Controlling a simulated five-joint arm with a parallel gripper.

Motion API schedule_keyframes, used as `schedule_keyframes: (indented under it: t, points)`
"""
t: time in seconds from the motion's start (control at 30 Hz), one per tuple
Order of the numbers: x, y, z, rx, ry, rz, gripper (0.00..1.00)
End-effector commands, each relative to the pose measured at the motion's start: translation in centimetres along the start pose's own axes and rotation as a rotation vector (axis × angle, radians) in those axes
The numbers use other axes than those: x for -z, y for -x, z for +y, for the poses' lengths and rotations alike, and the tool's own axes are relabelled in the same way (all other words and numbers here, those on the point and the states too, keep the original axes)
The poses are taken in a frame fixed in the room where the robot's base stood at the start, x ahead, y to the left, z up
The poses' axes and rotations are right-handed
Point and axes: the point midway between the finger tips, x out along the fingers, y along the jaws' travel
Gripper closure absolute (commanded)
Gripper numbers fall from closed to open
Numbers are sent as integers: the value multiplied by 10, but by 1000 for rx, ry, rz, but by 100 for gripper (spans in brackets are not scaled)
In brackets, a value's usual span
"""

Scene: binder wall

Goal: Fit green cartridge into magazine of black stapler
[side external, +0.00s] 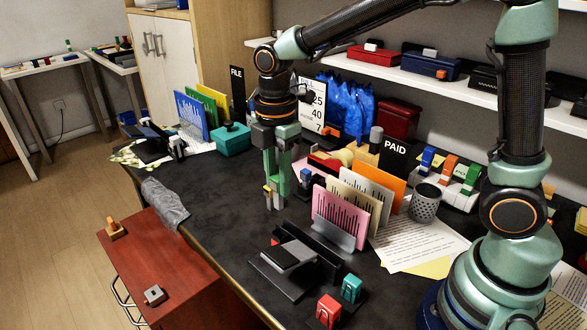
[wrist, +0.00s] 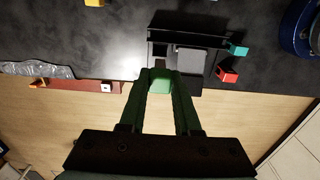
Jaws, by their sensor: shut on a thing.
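My gripper (side external: 277,194) points down above the dark desk, behind the black stapler in the side view. In the wrist view its green fingers (wrist: 160,88) are shut on the green cartridge (wrist: 160,80), which sits between the fingertips. In the side view I cannot tell the cartridge from the similarly green fingers. The black stapler (side external: 283,268) lies on the front part of the desk, with a long dark upright part behind a grey top piece. In the wrist view the stapler (wrist: 184,34) is just beyond the fingertips. The cartridge is apart from it in the side view.
A red block (side external: 328,311) and a teal block (side external: 351,289) stand right of the stapler. A rack of pink and white cards (side external: 340,218) stands behind it. A grey cloth (side external: 165,203) hangs over the desk's front edge. The desk left of the stapler is clear.

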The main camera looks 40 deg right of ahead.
Motion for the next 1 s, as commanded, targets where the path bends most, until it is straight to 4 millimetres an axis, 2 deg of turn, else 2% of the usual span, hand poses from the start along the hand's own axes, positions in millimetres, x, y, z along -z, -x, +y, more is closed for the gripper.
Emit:
schedule_keyframes:
  t: [0.47,1.0]
  points:
    - [0,-5,0,1,2,0,100]
    - [0,-49,0,3,1,-1,100]
